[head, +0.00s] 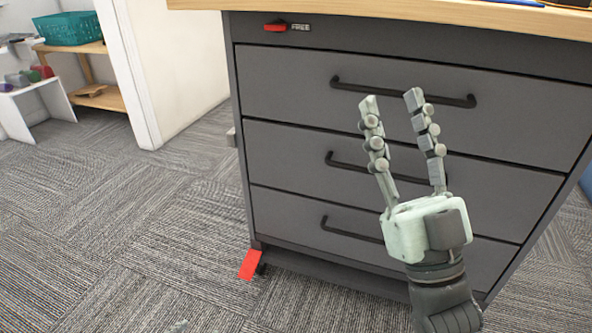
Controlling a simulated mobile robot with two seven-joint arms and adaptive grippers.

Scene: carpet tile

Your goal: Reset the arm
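My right gripper (392,101) is raised in front of the grey drawer cabinet (290,88), its two fingers pointing up and spread apart. Nothing shows between the fingers. The fingertips overlap the top drawer's black handle (455,100) in the picture; I cannot tell how far the gripper is from the cabinet front. My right forearm comes in from the bottom right.
The cabinet has a wooden top (400,12), shut drawers and a red tab (250,264) at its lower left corner. A white wall stands behind. Shelves with a teal basket (70,29) are at the far left.

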